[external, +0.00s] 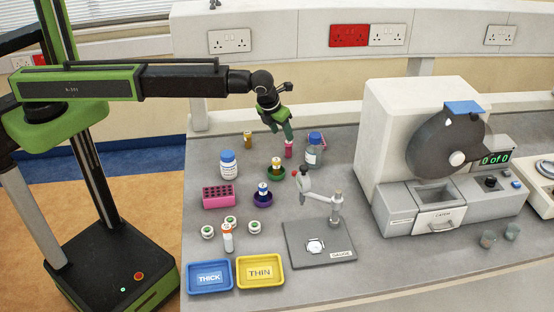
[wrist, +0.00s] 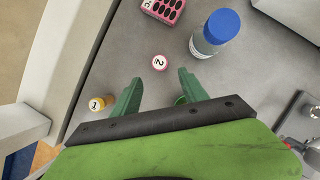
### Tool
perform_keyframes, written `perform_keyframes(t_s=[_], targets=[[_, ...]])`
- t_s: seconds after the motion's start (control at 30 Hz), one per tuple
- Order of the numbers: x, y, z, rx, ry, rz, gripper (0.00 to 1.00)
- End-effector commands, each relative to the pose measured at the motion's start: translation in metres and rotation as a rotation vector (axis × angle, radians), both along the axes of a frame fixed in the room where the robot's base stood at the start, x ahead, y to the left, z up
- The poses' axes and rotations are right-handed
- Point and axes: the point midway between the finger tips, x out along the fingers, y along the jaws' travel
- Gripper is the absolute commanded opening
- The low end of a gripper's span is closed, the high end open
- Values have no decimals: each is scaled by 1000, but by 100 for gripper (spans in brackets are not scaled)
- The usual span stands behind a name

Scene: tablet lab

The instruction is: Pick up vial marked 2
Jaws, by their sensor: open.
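The vial marked 2 (wrist: 159,62) stands upright in the wrist view, seen from above as a pale cap with a pink rim and a dark 2. It is the small pink vial (external: 288,149) at the back of the bench in the external view. My gripper (wrist: 160,88) is open and empty, its two green fingers spread. In the wrist view the vial shows just beyond the fingertips, near the middle of the gap. In the external view my gripper (external: 283,131) is above the bench, close over the vial; the exact height is unclear.
A blue-capped bottle (external: 314,150) stands right of the vial, and close by in the wrist view (wrist: 215,33). An amber vial marked 1 (wrist: 97,103) stands to the lower left. A pink rack (wrist: 163,9) shows at the top. A green holder (external: 276,173) stands nearer the camera.

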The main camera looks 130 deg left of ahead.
Motion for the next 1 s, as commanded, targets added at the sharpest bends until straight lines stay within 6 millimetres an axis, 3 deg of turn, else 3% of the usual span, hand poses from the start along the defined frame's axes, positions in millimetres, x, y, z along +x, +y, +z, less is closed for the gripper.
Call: perform_keyframes(t_s=[0.03, 0.17, 0.43, 0.73, 0.97, 1.0], targets=[[1, 5, -22, 0, 0, 0, 51], [2, 15, -44, 0, 0, 0, 51], [2, 20, -48, 0, 0, 0, 51], [5, 39, -92, 1, -1, 0, 51], [5, 41, -89, 1, -1, 0, 51], [5, 41, -89, 1, -1, 0, 47]])
